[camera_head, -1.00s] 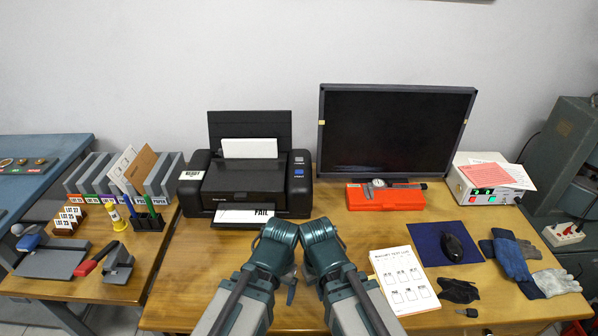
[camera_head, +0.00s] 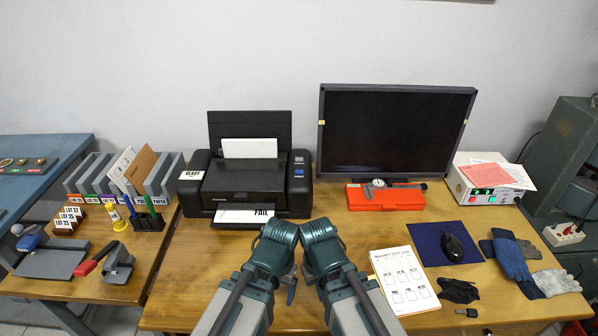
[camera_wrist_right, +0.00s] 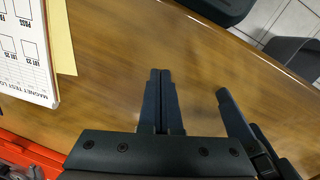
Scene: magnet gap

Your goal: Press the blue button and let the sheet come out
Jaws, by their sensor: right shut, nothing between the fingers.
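A black printer (camera_head: 243,183) stands on the wooden table, left of the monitor. Its blue button (camera_head: 298,171) is on the small panel at its right front, below a paler button. A white sheet (camera_head: 235,216) marked FAIL lies in the front slot. More white paper (camera_head: 249,148) stands in the rear feeder. In the right wrist view my right gripper (camera_wrist_right: 160,72) is shut and empty above bare table, well away from the button. A dark finger (camera_wrist_right: 232,110) beside it seems to be my left gripper; its opening cannot be told. In the head view my forearms hide both grippers.
A red case (camera_head: 386,197) with a caliper lies before the monitor (camera_head: 396,130). A printed log sheet (camera_head: 404,280), a mouse (camera_head: 452,247) and gloves (camera_head: 512,262) are at the right. Table left of my arms is clear.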

